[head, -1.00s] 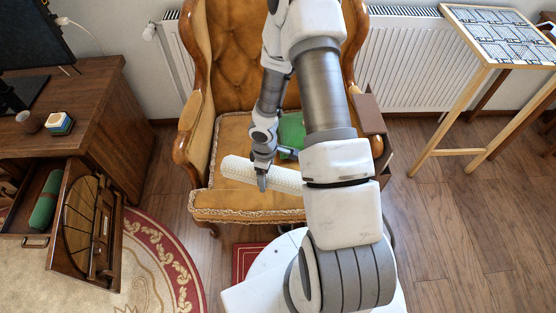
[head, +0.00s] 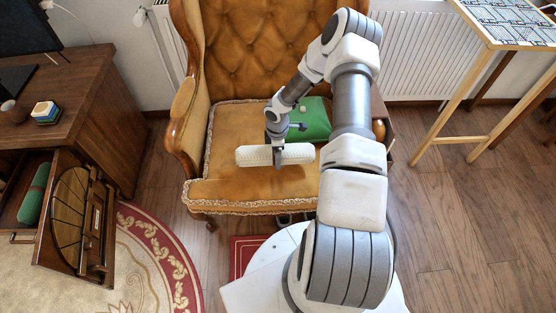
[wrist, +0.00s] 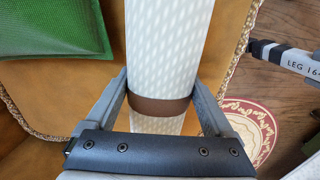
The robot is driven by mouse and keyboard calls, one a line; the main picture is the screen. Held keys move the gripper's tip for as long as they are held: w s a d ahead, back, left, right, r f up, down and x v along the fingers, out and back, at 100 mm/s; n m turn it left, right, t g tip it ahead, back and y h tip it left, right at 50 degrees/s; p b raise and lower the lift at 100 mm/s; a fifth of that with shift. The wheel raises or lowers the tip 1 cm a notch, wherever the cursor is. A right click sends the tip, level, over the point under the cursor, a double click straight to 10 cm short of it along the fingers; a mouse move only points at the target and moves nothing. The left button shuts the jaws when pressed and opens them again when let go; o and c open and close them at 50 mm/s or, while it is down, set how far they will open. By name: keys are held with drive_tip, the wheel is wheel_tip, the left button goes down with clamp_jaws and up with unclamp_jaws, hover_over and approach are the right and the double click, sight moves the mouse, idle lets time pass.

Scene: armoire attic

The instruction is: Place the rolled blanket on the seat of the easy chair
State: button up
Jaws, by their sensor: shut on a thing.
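The rolled blanket (head: 256,155) is a white, textured roll with a brown band, seen close in the wrist view (wrist: 168,45). My gripper (head: 277,158) is shut on it near the middle, with one finger on each side of the roll in the wrist view (wrist: 164,98). The roll lies level across the picture over the front part of the easy chair's tan seat (head: 240,180). I cannot tell whether it touches the seat. The easy chair (head: 245,40) has a tufted brown back and wooden arms.
A green cushion (head: 312,118) lies on the seat behind the roll, at the right; it also shows in the wrist view (wrist: 50,25). A desk with an open drawer (head: 30,200) stands at the left. A light wooden table (head: 475,75) stands at the right.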

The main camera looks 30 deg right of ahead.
drive_tip(key=shift+w+d+f, duration=0.3)
drive_tip(key=shift+w, duration=0.05)
drive_tip(key=shift+f+b, duration=0.65)
drive_tip(key=shift+f, duration=1.25)
drive_tip(key=shift+f, duration=0.25)
drive_tip(key=o, duration=1.5)
drive_tip(key=shift+r, duration=0.1)
